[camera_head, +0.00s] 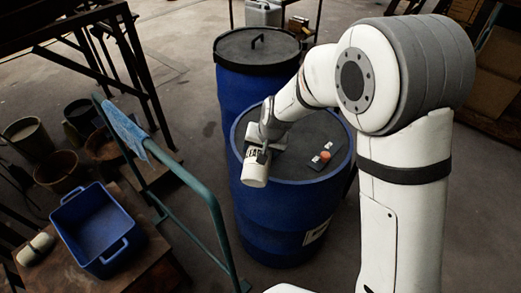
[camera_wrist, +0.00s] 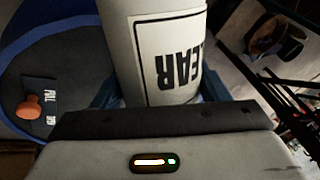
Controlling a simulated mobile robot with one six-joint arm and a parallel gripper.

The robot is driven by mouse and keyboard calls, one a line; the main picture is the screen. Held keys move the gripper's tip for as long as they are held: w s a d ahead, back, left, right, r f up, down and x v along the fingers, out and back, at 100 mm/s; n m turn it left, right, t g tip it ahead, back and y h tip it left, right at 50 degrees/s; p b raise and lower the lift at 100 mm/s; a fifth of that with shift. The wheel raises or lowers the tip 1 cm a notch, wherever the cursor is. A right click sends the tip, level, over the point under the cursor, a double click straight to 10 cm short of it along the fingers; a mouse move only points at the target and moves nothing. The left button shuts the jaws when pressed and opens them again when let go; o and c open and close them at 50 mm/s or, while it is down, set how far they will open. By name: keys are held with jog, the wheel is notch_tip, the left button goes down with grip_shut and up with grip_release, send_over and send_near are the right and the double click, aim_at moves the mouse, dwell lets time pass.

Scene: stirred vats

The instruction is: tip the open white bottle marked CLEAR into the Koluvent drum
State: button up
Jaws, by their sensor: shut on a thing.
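The white bottle (camera_head: 256,170) with a black-framed label is in my gripper (camera_head: 266,150), over the left edge of the near blue drum's dark top. I cannot make out the bottle's mouth. The near blue drum (camera_head: 270,215) has a small dark plate with an orange knob (camera_head: 324,155) on its top; the plate reads "PULL" in the wrist view. Its white side label (camera_head: 315,232) is unreadable.
A second blue drum (camera_head: 235,90) with a black handled lid stands behind. A green rail (camera_head: 190,180) with a blue cloth (camera_head: 128,128) runs at left. A blue tub (camera_head: 92,228) sits on a wooden surface. Several pots stand farther left.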

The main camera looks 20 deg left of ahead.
jog(key=shift+w+f+m+g+p, duration=0.1)
jog(key=shift+f+m+g+p, duration=0.05)
jog(key=shift+f+g+p, duration=0.55)
jog(key=shift+w+f+m+g+p, duration=0.15)
jog(key=shift+f+g+p, duration=0.15)
jog(key=shift+g, duration=0.6)
jog(key=shift+r+h+p, duration=0.1)
jog(key=shift+h+p, duration=0.2)
jog(key=shift+w+a+r+g+p, duration=0.15)
jog(key=shift+r+g+p, duration=0.55)
jog(key=shift+g+p, duration=0.75)
jog(key=shift+w+r+m+g+p, duration=0.3)
jog(key=shift+w+r+g+p, duration=0.4)
jog(key=shift+p, duration=1.15)
